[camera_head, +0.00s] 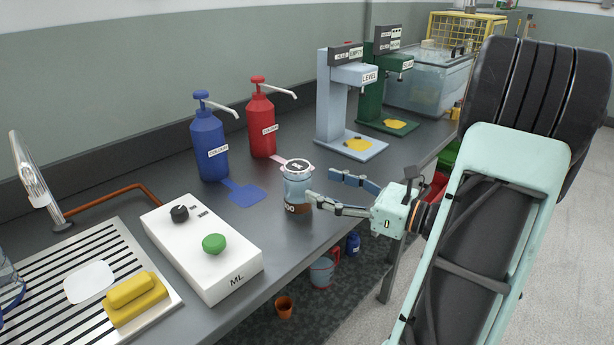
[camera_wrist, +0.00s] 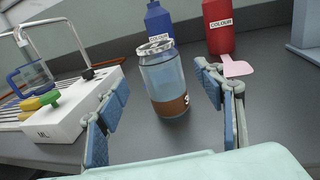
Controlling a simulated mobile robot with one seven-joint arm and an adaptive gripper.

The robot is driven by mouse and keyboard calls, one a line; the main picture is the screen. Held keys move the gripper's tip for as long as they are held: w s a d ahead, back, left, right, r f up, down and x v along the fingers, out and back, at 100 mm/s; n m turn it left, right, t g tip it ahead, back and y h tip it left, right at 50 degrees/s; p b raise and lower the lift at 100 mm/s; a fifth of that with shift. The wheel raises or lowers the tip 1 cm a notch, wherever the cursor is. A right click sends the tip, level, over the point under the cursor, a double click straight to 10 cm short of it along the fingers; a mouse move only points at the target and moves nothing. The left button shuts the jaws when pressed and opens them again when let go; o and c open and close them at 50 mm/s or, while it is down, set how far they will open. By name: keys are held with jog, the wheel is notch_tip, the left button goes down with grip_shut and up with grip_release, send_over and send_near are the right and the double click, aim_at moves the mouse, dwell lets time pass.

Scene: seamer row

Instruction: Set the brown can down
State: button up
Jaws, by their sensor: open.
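A can (camera_head: 296,187) stands upright on the dark bench near its front edge. It has a pale blue-grey body, a silver rim and a brown band with white lettering at the bottom. It also shows in the wrist view (camera_wrist: 164,80). My gripper (camera_head: 322,187) is open, with its fingers reaching toward the can from the right in the head view. In the wrist view the can stands upright beyond and between the two spread fingers (camera_wrist: 165,100), with gaps on both sides. Whether a finger touches it cannot be told.
Blue (camera_head: 208,145) and red (camera_head: 262,122) pump bottles stand behind the can. A white box with a green button (camera_head: 205,248) is to the left. A blue-grey stand (camera_head: 342,100) and a green one (camera_head: 377,80) are behind right. Bare bench lies around the can.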

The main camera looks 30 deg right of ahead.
jog(key=v, duration=0.4)
jog(key=shift+s, duration=0.1)
jog(key=shift+f, duration=0.1)
dwell(0.3)
